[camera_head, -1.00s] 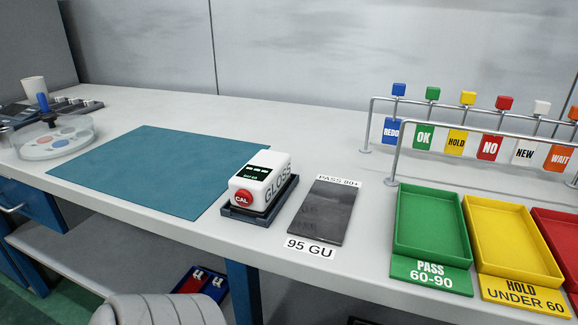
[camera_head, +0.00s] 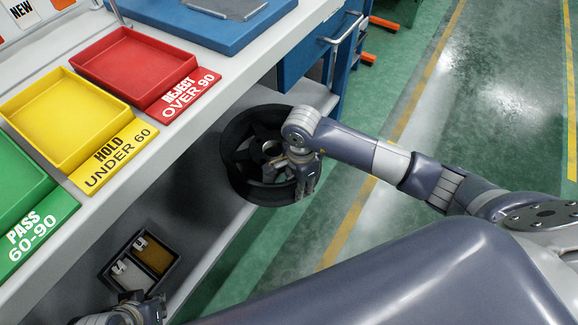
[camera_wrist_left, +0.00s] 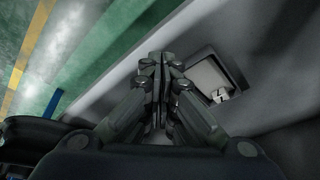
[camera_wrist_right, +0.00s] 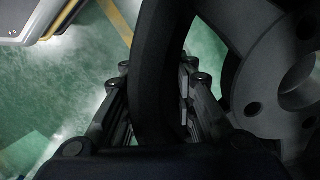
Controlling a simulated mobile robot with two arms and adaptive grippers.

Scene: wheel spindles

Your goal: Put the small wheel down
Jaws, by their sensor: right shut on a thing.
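The small wheel (camera_head: 236,168) is black and spoked, at the right end of the lower shelf (camera_head: 190,215), partly over its edge. I cannot tell whether it touches the shelf. My right gripper (camera_head: 304,176) is shut on its rim at the right side. In the right wrist view the dark rim (camera_wrist_right: 155,75) passes between the fingers (camera_wrist_right: 155,90), with the hub and bolt holes at the right. My left gripper (camera_wrist_left: 163,62) is shut and empty over the lower shelf; only part of it shows at the bottom of the head view.
A two-compartment tray (camera_head: 108,270) lies on the lower shelf, near my left gripper. Above, the bench carries green (camera_head: 22,205), yellow (camera_head: 62,138) and red (camera_head: 150,99) trays. A blue cabinet (camera_head: 318,58) stands behind the wheel. Green floor is open at the right.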

